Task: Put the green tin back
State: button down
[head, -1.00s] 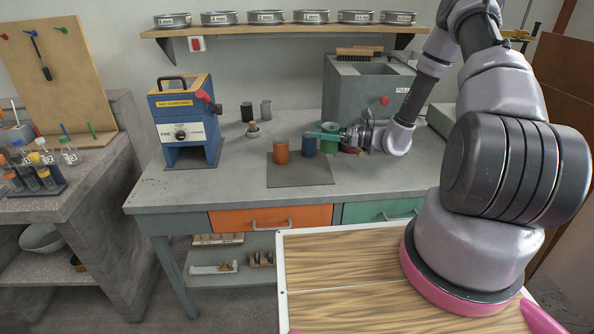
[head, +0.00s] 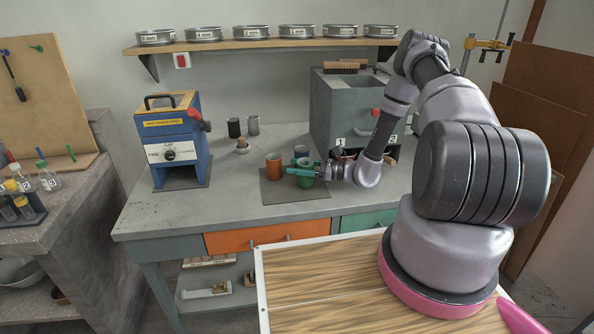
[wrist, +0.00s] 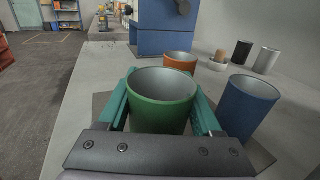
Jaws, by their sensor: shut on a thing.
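The green tin (head: 306,180) is held between the teal fingers of my gripper (head: 304,171), in front of the blue tin and over the right part of the dark grey mat (head: 285,198). In the wrist view the green tin (wrist: 160,115) stands upright and open-topped, with a finger on each side. I cannot tell whether its base touches the mat. The orange tin (head: 273,166) stands on the mat to the left. The blue tin (head: 301,151) is just behind the green one and shows at the right in the wrist view (wrist: 247,110).
A blue machine (head: 173,140) stands at the bench's left. A black cup (head: 234,127), a grey cup (head: 253,125) and a small mortar (head: 242,146) stand behind the mat. A grey housing (head: 340,105) with openings marked 1 and 2 stands at the back right. The left front is clear.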

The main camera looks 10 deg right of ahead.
jog(key=shift+f, duration=0.55)
jog(key=shift+f, duration=0.15)
jog(key=shift+c, duration=0.3)
grip_release()
